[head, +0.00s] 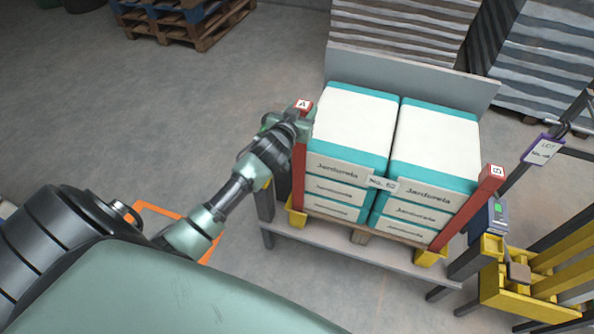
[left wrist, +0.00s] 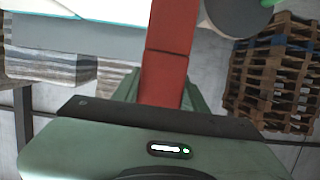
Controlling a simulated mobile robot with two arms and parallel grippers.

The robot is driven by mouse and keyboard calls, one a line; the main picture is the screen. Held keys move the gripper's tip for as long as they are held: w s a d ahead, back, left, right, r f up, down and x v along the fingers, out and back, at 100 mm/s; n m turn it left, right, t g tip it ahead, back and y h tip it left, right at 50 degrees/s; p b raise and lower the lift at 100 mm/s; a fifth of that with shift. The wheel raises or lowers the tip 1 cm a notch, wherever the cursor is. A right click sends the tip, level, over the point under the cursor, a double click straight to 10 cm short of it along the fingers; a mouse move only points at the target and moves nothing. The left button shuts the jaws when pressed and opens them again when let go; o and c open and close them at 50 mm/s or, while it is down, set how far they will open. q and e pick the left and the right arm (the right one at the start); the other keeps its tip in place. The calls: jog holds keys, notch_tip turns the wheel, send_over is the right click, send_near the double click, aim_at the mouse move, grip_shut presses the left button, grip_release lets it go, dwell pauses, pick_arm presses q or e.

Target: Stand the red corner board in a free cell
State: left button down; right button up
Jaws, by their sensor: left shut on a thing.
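A red corner board tagged A (head: 298,172) stands upright at the left front corner of the sack stack, its lower end at a yellow corner foot (head: 296,218). My left gripper (head: 292,122) is shut on this board near its top. The board also shows in the left wrist view (left wrist: 168,65), running up from between the jaws. A second red corner board, tagged B (head: 478,205), stands at the right front corner by another yellow foot (head: 430,257). A yellow frame with cells (head: 518,297) is at the lower right, holding yellow bars. My right gripper is not in view.
White and teal sacks (head: 352,125) are stacked on a pallet on a grey stand (head: 400,262), with a grey panel (head: 465,88) behind. Wooden pallets (head: 195,25) lie at the back left. A dark post with a purple tag (head: 541,149) rises at right. The left floor is open.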

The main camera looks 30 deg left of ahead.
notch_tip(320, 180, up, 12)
jog(key=p, duration=1.1)
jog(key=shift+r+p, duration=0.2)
jog(key=shift+p, duration=0.15)
